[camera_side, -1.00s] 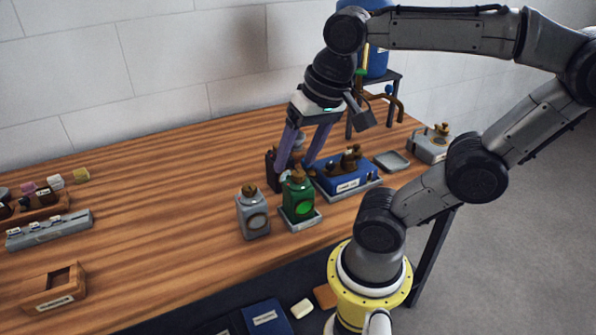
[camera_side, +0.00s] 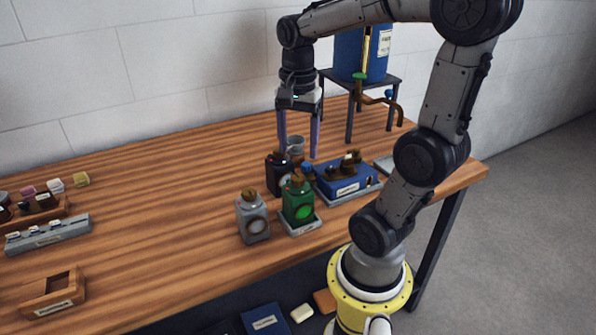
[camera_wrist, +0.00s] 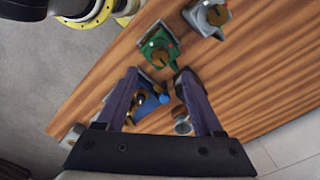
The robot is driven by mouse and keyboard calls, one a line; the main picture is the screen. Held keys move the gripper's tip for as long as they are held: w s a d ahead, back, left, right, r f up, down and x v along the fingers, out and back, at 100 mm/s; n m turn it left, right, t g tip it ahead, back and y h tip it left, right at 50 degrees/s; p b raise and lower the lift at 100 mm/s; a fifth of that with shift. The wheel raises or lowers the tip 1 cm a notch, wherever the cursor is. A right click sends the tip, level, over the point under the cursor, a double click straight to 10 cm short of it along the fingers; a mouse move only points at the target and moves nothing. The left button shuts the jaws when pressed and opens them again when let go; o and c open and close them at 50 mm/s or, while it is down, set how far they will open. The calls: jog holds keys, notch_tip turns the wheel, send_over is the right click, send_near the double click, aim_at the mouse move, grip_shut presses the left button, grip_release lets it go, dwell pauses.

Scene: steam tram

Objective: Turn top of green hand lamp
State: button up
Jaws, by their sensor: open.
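The green hand lamp (camera_side: 298,212) stands upright on a small tray near the front of the bench, with a brown top (camera_side: 297,180) and a round green lens. In the wrist view the green lamp (camera_wrist: 158,56) shows just beyond my fingertips. My gripper (camera_side: 299,154) is open and empty, pointing down behind the green lamp, near the dark lamp (camera_side: 278,178) and a metal cup (camera_side: 296,144). Its two purple fingers also show apart in the wrist view (camera_wrist: 158,72). Nothing is seen between them in the side view except the cup behind.
A grey lamp (camera_side: 253,222) stands left of the green one. A blue box (camera_side: 346,186) with brown fittings sits on a tray at right. A blue tank (camera_side: 350,55) on a stand with a pipe is behind. The bench middle-left is clear.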

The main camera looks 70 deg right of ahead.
aim_at(298, 177)
notch_tip(298, 177, down, 7)
jog(key=shift+f, duration=0.15)
dwell(0.4)
grip_shut()
